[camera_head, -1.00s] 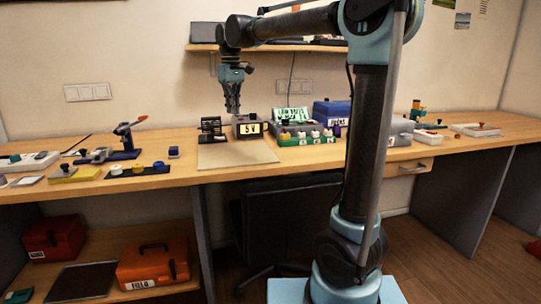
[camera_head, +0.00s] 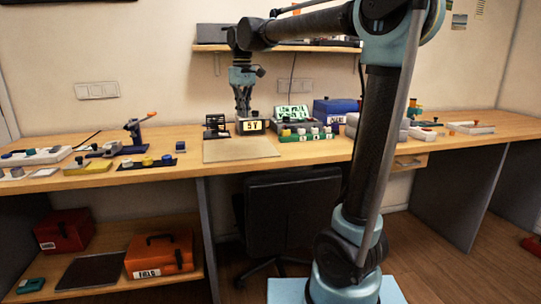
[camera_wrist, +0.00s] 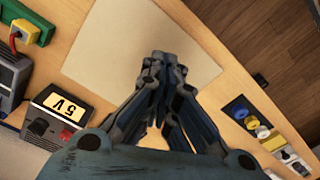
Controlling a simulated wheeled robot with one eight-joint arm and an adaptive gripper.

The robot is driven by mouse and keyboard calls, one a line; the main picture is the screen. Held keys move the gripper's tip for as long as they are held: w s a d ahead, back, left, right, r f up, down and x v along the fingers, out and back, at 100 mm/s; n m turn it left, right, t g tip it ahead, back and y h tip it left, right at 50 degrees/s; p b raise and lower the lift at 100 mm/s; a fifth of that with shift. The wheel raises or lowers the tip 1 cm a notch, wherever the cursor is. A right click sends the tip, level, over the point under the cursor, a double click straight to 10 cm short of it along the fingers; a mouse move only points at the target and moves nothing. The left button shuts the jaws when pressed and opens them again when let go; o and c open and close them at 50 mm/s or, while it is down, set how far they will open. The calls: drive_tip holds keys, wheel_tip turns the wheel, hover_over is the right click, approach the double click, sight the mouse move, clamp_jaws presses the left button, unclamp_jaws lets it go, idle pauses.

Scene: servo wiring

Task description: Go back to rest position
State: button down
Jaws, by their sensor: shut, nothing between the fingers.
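My gripper (camera_head: 243,112) hangs pointing down above the back of the workbench, close to the 5 V box (camera_head: 251,126) in the head view. In the wrist view my gripper (camera_wrist: 163,62) has its fingertips together with nothing between them, over the beige mat (camera_wrist: 130,45). The 5 V box (camera_wrist: 62,108), with a lit yellow display, a black knob and a red button, lies to the left of the fingers there. The gripper is apart from it in that view.
A green terminal strip (camera_head: 305,136), a blue case (camera_head: 335,108) and a black rack (camera_head: 216,125) stand near the gripper. A wall shelf (camera_head: 212,47) is above. A black chair (camera_head: 290,205) stands under the bench. The mat's surface is clear.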

drive_tip(key=s+d+f+m, duration=0.1)
drive_tip(key=s+d+f, duration=0.25)
drive_tip(key=d, duration=0.25)
drive_tip(key=s+d+f+m+t, duration=0.1)
drive_tip(key=s+d+f+m, duration=0.1)
drive_tip(key=s+d+f, duration=0.3)
drive_tip(key=s+d+f+m, duration=0.1)
drive_tip(key=s+d+f, duration=0.1)
drive_tip(key=d, duration=0.5)
drive_tip(key=s+d+f+m, duration=0.2)
drive_tip(key=s+d+f, duration=0.3)
drive_tip(key=s+f, duration=0.2)
drive_tip(key=s+d+f+m+t, duration=0.1)
drive_tip(key=s+d+f, duration=0.5)
drive_tip(key=f, duration=0.6)
drive_tip(key=shift+s+f+m, duration=0.2)
drive_tip(key=shift+s+m, duration=0.3)
drive_tip(key=shift+s, duration=0.45)
drive_tip(key=shift+w+f, duration=0.2)
drive_tip(key=shift+w, duration=0.25)
